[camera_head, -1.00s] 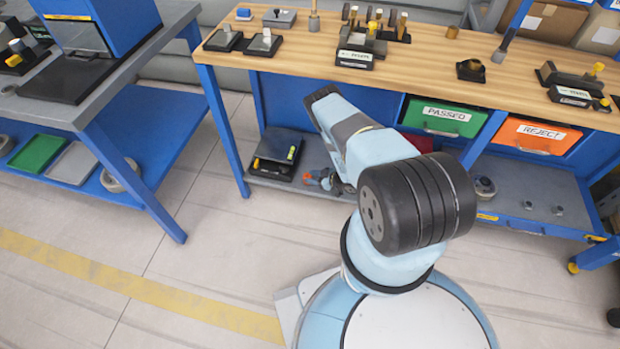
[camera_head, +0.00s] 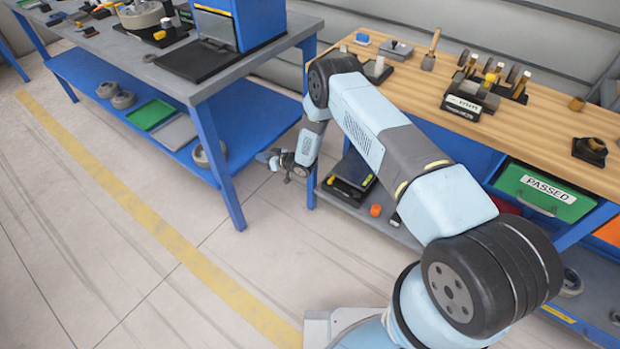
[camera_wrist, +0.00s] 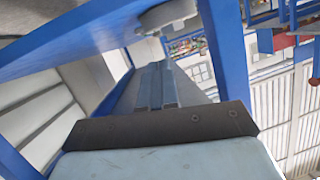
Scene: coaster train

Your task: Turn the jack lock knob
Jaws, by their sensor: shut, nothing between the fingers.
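I cannot pick out a jack lock knob for certain in either view. My gripper (camera_head: 268,158) hangs low in the head view, in front of the gap between the grey bench and the wooden bench, small and partly unclear. In the wrist view its two fingers (camera_wrist: 156,82) lie side by side, shut and empty. A small orange piece (camera_head: 375,210) sits on the wooden bench's lower shelf, right of my gripper. A dark flat device (camera_head: 350,182) with yellow and green parts is on the same shelf, between them.
The wooden bench (camera_head: 548,118) carries several tools and fixtures, with a green PASSED bin (camera_head: 545,190) beneath. The grey bench (camera_head: 185,83) has a blue lower shelf (camera_head: 245,105); its blue leg (camera_head: 218,165) stands left of my gripper. Floor at front left is clear.

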